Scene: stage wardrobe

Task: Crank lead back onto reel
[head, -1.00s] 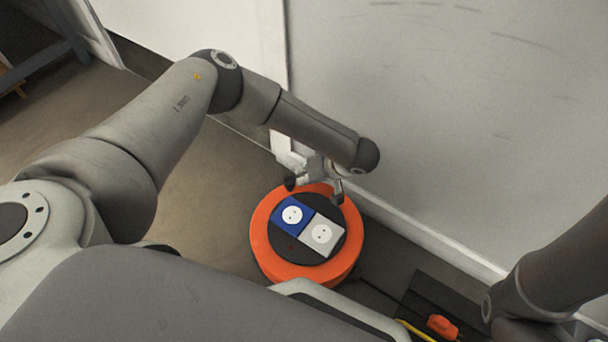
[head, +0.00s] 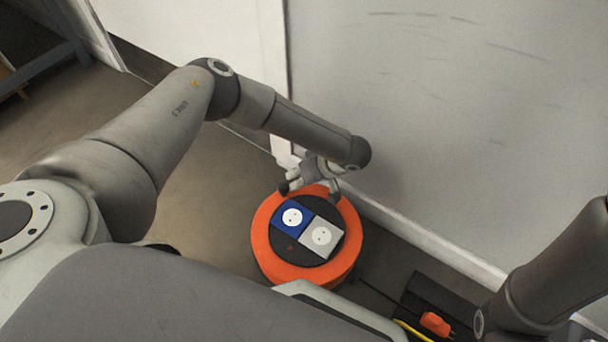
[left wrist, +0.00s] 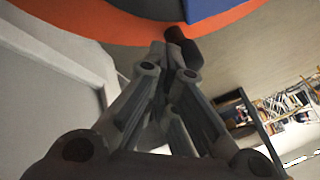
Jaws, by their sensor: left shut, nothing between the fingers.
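The orange cable reel (head: 264,245) sits on the floor by the wall. Its dark top carries a blue socket plate (head: 284,222) and a grey socket plate (head: 331,235). My left gripper (head: 310,187) is at the reel's far rim, pointing down. In the left wrist view its fingers (left wrist: 170,46) are together and empty, with the orange rim (left wrist: 115,28) just beyond. I cannot make out the crank handle clearly. A thin dark lead (head: 377,293) runs from the reel towards the lower right. My right gripper is out of view.
A dark flat piece (head: 424,289) lies on the floor at lower right, with an orange plug (head: 436,323) and a yellow cable (head: 413,331) by it. The white wall (head: 440,110) and skirting stand close behind the reel. Floor (head: 205,190) left of the reel is clear.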

